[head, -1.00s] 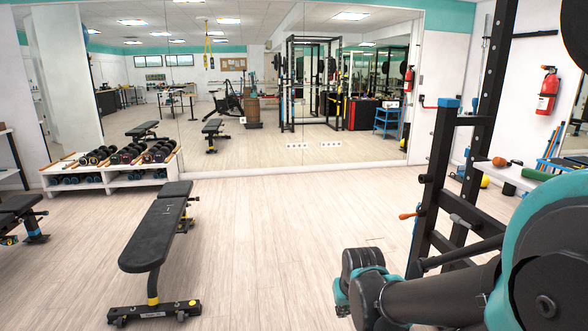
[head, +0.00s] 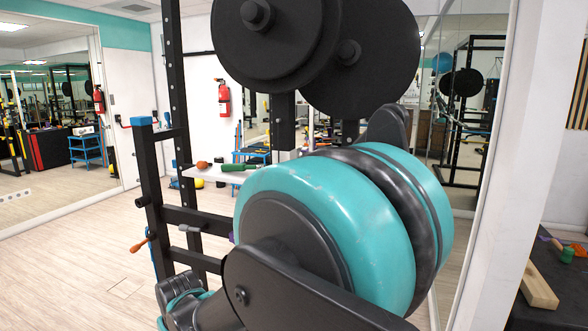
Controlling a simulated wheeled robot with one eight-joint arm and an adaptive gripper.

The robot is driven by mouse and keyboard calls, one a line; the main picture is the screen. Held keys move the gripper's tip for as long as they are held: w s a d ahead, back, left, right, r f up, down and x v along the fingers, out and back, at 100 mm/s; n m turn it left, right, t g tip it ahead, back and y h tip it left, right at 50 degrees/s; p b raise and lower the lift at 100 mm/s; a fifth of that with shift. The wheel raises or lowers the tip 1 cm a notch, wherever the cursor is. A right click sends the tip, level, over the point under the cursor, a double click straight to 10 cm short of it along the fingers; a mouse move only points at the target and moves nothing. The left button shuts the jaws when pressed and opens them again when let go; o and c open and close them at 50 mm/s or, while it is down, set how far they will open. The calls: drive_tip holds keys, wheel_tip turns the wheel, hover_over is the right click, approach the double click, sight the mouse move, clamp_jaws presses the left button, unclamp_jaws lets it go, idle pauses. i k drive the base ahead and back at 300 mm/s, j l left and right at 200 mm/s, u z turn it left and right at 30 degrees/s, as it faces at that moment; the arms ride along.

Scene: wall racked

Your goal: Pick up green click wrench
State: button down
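A green-handled item (head: 238,167) lies on a small white shelf (head: 212,176) at the black rack, partly behind my teal arm. A second, short green item (head: 567,255) is on a dark surface at the right edge. I cannot tell which of these, if either, is the green click wrench. My arm fills the middle and lower part of the head view. No gripper fingers can be made out.
The black rack (head: 150,190) with large weight plates (head: 270,40) stands close ahead. An orange-brown item (head: 203,165) lies on the shelf. A wooden block (head: 538,288) is on the dark surface (head: 555,315) at right. Floor (head: 70,260) at left is clear.

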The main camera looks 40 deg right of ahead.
sight(226, 167)
drive_tip(key=z, duration=1)
drive_tip(key=i+j+z, duration=0.15)
drive_tip(key=i+j, duration=0.7)
drive_tip(key=k+j+z, duration=0.1)
drive_tip(key=j+z, duration=0.3)
drive_tip(key=j, duration=0.3)
